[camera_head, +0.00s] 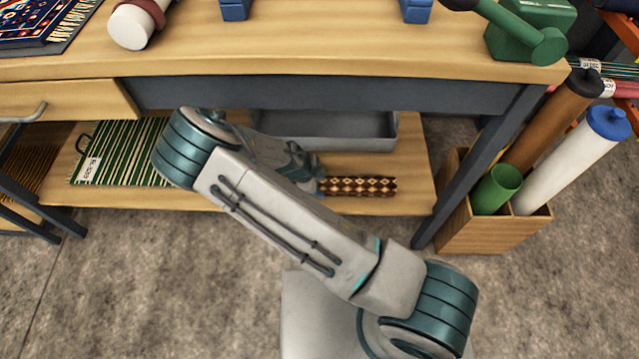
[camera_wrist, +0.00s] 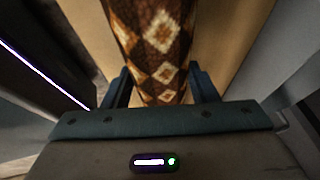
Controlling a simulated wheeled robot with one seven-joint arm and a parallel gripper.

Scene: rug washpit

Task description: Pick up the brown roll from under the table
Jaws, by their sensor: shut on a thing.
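The brown roll (camera_head: 358,187) has a cream diamond pattern and lies along the wooden shelf (camera_head: 412,150) under the table (camera_head: 380,60). Its left end is hidden behind my arm in the head view. In the wrist view the roll (camera_wrist: 157,45) runs up from between my fingers. My gripper (camera_wrist: 160,88) is shut on the roll, with one finger on each side of it. In the head view my gripper is mostly hidden by my own arm. I cannot tell whether the roll touches the shelf.
A grey tray (camera_head: 330,130) stands on the shelf behind the roll. A green striped rug (camera_head: 125,150) lies on the shelf at left. A dark table leg (camera_head: 480,165) and a wooden box (camera_head: 490,236) of rolls stand at right. The front floor is clear.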

